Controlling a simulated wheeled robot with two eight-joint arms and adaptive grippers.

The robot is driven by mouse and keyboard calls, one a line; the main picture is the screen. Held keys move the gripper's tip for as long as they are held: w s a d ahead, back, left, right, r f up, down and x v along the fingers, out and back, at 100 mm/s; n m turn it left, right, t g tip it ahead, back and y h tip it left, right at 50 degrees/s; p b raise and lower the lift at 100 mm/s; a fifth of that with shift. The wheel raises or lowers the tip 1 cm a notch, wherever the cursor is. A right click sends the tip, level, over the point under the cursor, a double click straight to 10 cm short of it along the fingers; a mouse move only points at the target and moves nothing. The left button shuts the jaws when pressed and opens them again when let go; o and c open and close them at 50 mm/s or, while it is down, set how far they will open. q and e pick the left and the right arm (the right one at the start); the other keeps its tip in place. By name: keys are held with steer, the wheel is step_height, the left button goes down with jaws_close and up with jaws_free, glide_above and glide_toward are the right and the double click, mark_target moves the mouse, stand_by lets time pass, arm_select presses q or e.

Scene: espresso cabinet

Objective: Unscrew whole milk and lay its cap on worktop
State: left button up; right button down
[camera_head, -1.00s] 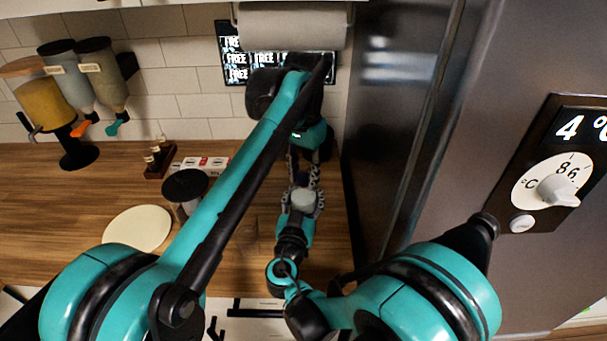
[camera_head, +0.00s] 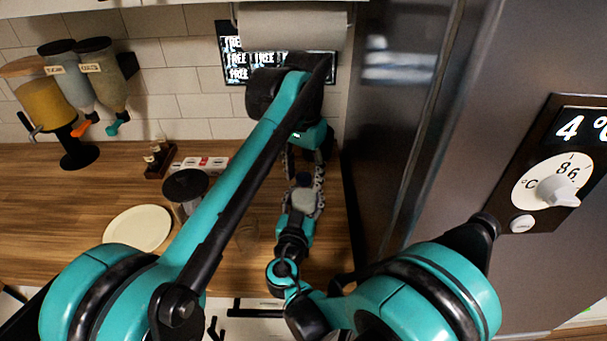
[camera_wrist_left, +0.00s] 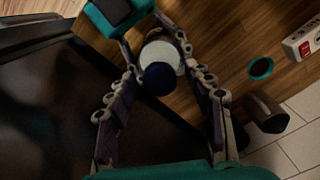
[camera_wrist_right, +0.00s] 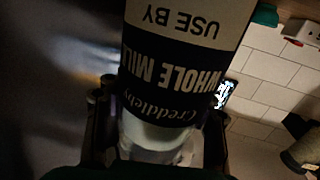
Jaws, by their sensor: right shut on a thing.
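The whole milk bottle (camera_wrist_right: 165,70) has a pale body and a dark label reading "WHOLE MILK"; the right wrist view shows it close up. My right gripper (camera_wrist_right: 158,125) is shut on the bottle, which also shows from above in the head view (camera_head: 304,201). A dark blue cap (camera_wrist_left: 158,78) sits at the bottle's top in the left wrist view. My left gripper (camera_head: 304,168) is open above the bottle, with its fingers (camera_wrist_left: 163,84) spread on either side of the cap and apart from it.
The wooden worktop (camera_head: 60,190) has free room at the left and front. A cream plate (camera_head: 138,228), a dark-topped container (camera_head: 185,184) and a small box (camera_head: 205,163) stand left of my arms. The steel fridge (camera_head: 480,130) closes off the right side.

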mark_target(304, 176)
arm_select(q)
steer(key=shift+r, duration=2.3)
steer(key=shift+c, duration=0.4)
step_height(304, 176, up, 4)
steer(key=shift+f+m, duration=0.25)
steer(key=shift+m, duration=0.95)
step_height(304, 176, down, 8)
steer(key=shift+r, duration=0.15)
jaws_close()
steer(key=n, duration=0.5)
steer(key=shift+r, duration=0.1)
steer(key=shift+r, duration=1.05)
